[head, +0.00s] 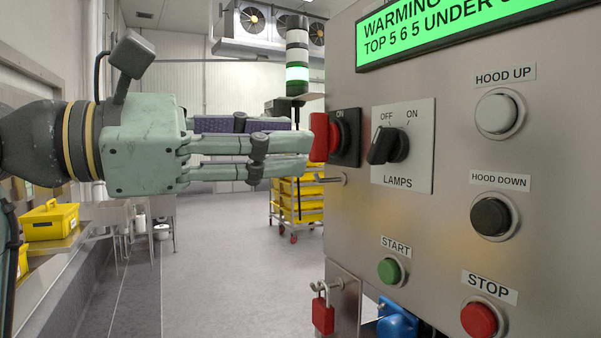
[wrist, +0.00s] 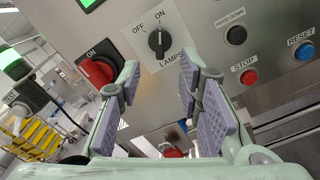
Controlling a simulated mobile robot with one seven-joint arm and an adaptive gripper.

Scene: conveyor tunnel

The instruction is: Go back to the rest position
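My gripper (head: 305,150) reaches in from the left in the head view, level with the red rotary switch (head: 319,137) on the steel control panel (head: 430,230). In the wrist view my gripper (wrist: 158,75) is open, its purple-padded fingers apart with nothing between them. The red switch (wrist: 97,72) shows just left of the left finger there; I cannot tell whether they touch. The black LAMPS knob (head: 388,145) is right of the fingertips in the head view. In the wrist view the LAMPS knob (wrist: 159,42) lies beyond the gap between the fingers.
The panel carries a green START button (head: 389,271), a red STOP button (head: 479,320) and hood buttons. A red padlock (head: 323,314) hangs below. A stack light (head: 297,60) glows green behind. A yellow crate cart (head: 297,200) stands farther back. Open floor (head: 225,270) lies left of the panel.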

